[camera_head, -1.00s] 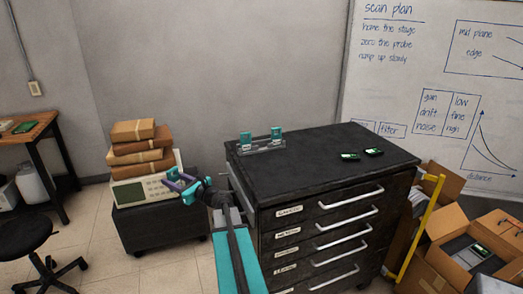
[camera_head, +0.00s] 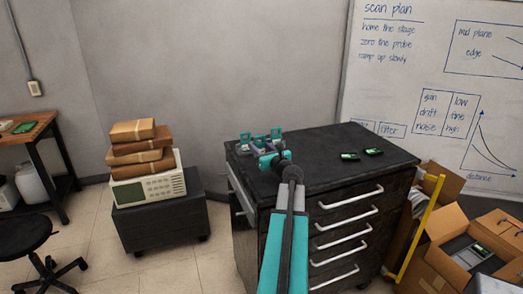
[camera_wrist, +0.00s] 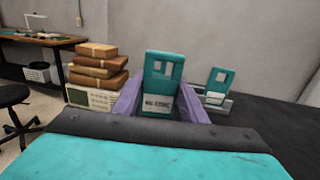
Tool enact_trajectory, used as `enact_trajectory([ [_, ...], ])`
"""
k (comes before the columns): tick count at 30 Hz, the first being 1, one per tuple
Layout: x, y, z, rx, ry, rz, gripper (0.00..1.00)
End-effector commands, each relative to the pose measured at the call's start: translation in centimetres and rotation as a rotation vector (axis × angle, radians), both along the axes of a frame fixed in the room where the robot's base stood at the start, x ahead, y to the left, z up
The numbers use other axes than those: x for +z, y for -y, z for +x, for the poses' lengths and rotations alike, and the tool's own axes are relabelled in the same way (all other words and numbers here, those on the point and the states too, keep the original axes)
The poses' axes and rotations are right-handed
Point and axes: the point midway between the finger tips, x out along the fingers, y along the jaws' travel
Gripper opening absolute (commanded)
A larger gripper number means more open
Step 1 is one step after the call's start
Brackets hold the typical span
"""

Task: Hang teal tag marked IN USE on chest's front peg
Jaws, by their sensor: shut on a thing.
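My gripper (camera_head: 264,152) is over the back left of the black chest's top (camera_head: 315,165), at the small tag rack. In the wrist view its purple fingers (camera_wrist: 160,92) are shut on a teal tag (camera_wrist: 163,72), one on each side. The tag is upright, with a square window and a white label whose lettering is too blurred to read surely. A second teal tag (camera_wrist: 218,77) stands in the clear rack (camera_wrist: 226,103) to its right; it also shows in the head view (camera_head: 276,133). Whether the held tag still touches the rack cannot be told. I see no front peg; my arm covers part of the chest's front.
Two small green-and-black devices (camera_head: 350,156) (camera_head: 373,152) lie on the chest top. Open cardboard boxes (camera_head: 465,260) and a yellow post (camera_head: 420,230) stand right of the chest. Left are stacked parcels (camera_head: 138,150) on an instrument (camera_head: 148,189) over a low cabinet (camera_head: 160,222).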

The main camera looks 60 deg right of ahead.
Motion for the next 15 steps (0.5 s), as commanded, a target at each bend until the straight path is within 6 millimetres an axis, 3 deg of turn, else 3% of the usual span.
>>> enact_trajectory([
  [1, 0.5, 1.4, -1.9, -0.029, 0.001, -0.002, 0.17],
  [6, 1.5, 4.2, -6.2, -0.092, 0.001, -0.002, 0.17],
  [10, 1.8, 5.2, -8.0, -0.116, 0.001, -0.001, 0.17],
  [15, 1.9, 5.5, -8.6, -0.124, 0.001, -0.001, 0.17],
])
